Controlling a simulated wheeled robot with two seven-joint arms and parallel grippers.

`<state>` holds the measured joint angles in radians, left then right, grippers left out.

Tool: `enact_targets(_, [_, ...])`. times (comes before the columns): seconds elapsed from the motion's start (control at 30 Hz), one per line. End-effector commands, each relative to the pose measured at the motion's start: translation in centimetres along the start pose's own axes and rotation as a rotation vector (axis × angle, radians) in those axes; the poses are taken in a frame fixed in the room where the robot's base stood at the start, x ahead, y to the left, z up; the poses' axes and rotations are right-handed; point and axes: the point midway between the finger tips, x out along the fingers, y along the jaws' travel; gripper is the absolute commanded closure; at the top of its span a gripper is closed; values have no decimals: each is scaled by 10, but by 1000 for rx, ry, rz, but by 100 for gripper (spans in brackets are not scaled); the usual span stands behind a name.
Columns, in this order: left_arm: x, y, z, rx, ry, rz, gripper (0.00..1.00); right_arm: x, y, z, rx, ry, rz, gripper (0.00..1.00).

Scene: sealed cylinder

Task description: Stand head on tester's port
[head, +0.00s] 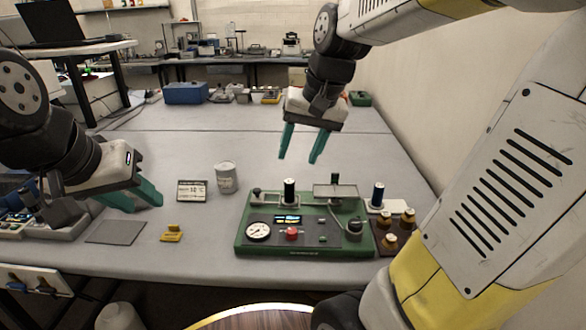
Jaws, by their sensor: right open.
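The green tester (270,240) stands on the table right of centre, with a dial gauge (258,231), a lit display (288,219) and a red button (292,233) on its front. I cannot tell which part is the port or which piece is the head. My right gripper (298,160) is open and empty above and behind the tester. My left gripper (148,207) looks open and empty at the left, low over the table.
Right of the tester are a second dark cylinder (378,194) and a brown block (404,229) with brass-topped pieces. The table behind is mostly clear.

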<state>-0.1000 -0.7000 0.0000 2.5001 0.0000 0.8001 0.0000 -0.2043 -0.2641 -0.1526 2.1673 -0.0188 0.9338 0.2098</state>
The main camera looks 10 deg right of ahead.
Motion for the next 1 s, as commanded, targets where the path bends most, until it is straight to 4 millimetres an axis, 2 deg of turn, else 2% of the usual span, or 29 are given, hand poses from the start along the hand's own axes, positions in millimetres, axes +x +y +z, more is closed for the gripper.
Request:
enact_targets(0.03, [0,0,0,0,0,0,64,-11,0,20,-40,46,-18,50])
enact_targets(0.1, [0,0,0,0,0,0,64,-19,0,42,-98,98,-29,50])
enact_targets(0.2, [0,0,0,0,0,0,64,-25,1,69,-168,163,-32,50])
enact_targets(0.33, [0,0,0,0,0,0,64,-26,2,90,-227,219,-25,50])
enact_targets(0.5, [0,0,0,0,0,0,64,-26,3,99,-253,240,-19,50])
enact_targets(1.0, [0,0,0,0,0,0,64,-26,2,98,-252,239,-20,50])
